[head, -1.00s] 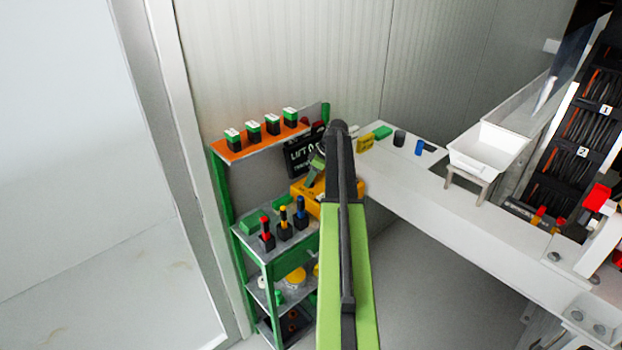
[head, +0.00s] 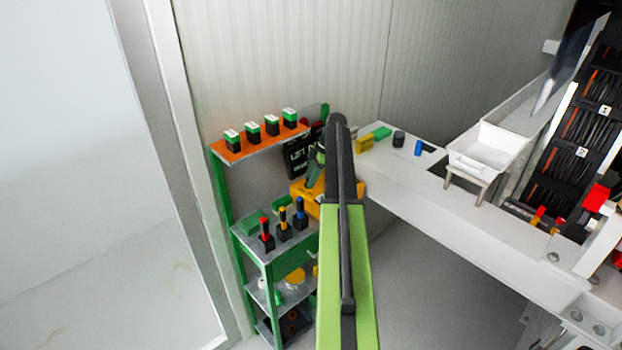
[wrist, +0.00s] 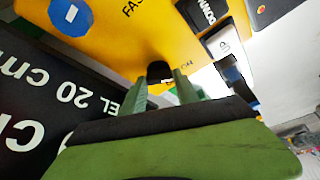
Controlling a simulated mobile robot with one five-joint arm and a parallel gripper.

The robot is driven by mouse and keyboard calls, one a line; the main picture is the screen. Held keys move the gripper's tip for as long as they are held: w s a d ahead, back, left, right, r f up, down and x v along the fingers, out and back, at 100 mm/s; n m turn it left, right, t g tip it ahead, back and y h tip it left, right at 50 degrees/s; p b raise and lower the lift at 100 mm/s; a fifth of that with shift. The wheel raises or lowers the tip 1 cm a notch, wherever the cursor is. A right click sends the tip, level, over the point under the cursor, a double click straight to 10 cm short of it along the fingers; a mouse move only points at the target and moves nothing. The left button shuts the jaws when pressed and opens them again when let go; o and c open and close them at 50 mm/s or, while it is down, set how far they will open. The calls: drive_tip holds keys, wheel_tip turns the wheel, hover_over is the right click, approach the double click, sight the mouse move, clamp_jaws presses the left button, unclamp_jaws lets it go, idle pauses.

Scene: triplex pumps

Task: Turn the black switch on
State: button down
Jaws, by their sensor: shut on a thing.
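The black switch (wrist: 160,71) is a small dark knob on a yellow panel (wrist: 130,45), beside a small printed label that seems to read "ON". My gripper (wrist: 161,88) has its two green fingers on either side of the knob and is shut on it. The switch itself cannot be made out in the head view.
A black sign with white lettering (wrist: 45,110) stands close to the gripper's left in the wrist view. A blue octagon (wrist: 70,16) and black and white buttons (wrist: 222,42) are on the panel. The green rack (head: 262,250) and white bench (head: 430,195) flank my arm.

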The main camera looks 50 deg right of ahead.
idle(0.3)
drive_tip(key=c, duration=0.9)
unclamp_jaws()
